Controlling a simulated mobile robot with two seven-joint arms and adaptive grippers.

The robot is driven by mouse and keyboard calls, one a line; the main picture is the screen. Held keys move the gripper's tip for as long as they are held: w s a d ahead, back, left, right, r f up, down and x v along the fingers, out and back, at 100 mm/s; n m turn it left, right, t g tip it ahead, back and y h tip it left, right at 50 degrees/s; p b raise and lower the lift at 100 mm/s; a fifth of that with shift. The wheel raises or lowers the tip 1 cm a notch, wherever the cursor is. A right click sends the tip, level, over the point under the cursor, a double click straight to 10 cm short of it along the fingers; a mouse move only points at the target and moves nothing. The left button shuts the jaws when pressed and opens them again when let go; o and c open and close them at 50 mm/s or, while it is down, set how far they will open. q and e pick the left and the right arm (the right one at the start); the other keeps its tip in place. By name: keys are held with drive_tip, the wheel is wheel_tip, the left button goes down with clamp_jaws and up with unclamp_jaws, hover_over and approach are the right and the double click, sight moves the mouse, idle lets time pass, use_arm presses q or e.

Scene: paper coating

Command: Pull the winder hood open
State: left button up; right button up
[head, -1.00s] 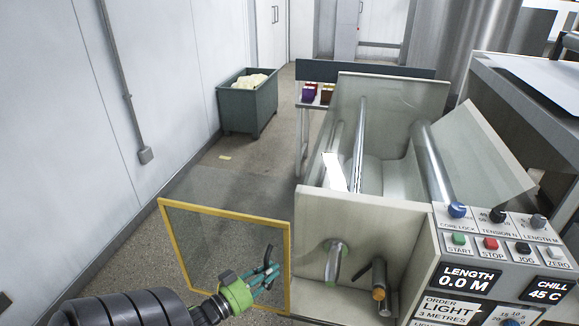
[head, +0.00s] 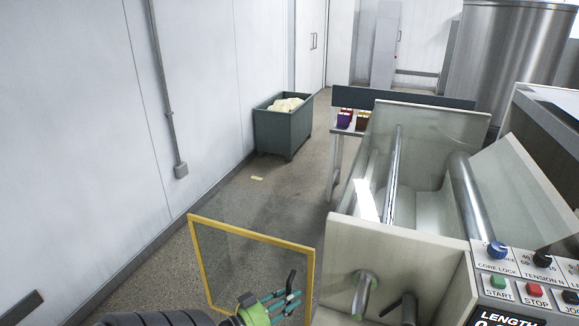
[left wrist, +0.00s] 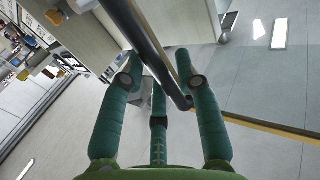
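The winder hood, a clear panel in a yellow frame (head: 250,235), stands upright left of the winder (head: 395,245) in the head view. A dark bar handle (head: 291,281) is on its lower right part. My left gripper (head: 287,299), with teal fingers and a green body, is at this handle. In the left wrist view the dark bar (left wrist: 150,50) runs between the fingers (left wrist: 158,65). The fingers look spread and nearly straight, not closed round the bar. Whether they touch it is unclear. My right gripper is not in view.
A control panel with buttons and knobs (head: 515,268) is at the lower right. A green bin with pale material (head: 283,128) stands by the left wall. Coloured containers (head: 352,120) sit on a stand behind the winder. Floor between wall and winder is mostly clear.

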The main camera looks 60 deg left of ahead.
use_arm(q)
drive_tip(key=s, duration=1.1)
drive_tip(key=shift+s, duration=0.35)
drive_tip(key=s+d+f+g+y, duration=0.1)
drive_tip(key=s+d+f+g, duration=0.15)
drive_tip(key=f, duration=0.55)
drive_tip(key=s+d+f+n+g, duration=0.1)
drive_tip(key=d+f+g, duration=0.15)
drive_tip(key=f, duration=0.65)
drive_tip(key=s+d+f+g+y, duration=0.1)
drive_tip(key=s+d+f+g, duration=0.15)
drive_tip(key=f, duration=0.55)
drive_tip(key=s+d+f+m+g+h, duration=0.1)
drive_tip(key=s+d+f+m+g, duration=0.1)
drive_tip(key=s+d+f+g, duration=0.2)
drive_tip(key=s+d+f+m+g+h, duration=0.1)
drive_tip(key=s+d+f+g, duration=0.4)
drive_tip(key=d+f, duration=0.4)
drive_tip(key=shift+s+d+f+m+b, duration=0.25)
drive_tip(key=shift+s+d+m, duration=0.2)
drive_tip(key=shift+d, duration=0.75)
drive_tip(key=shift+s+g, duration=0.1)
drive_tip(key=shift+g, duration=0.15)
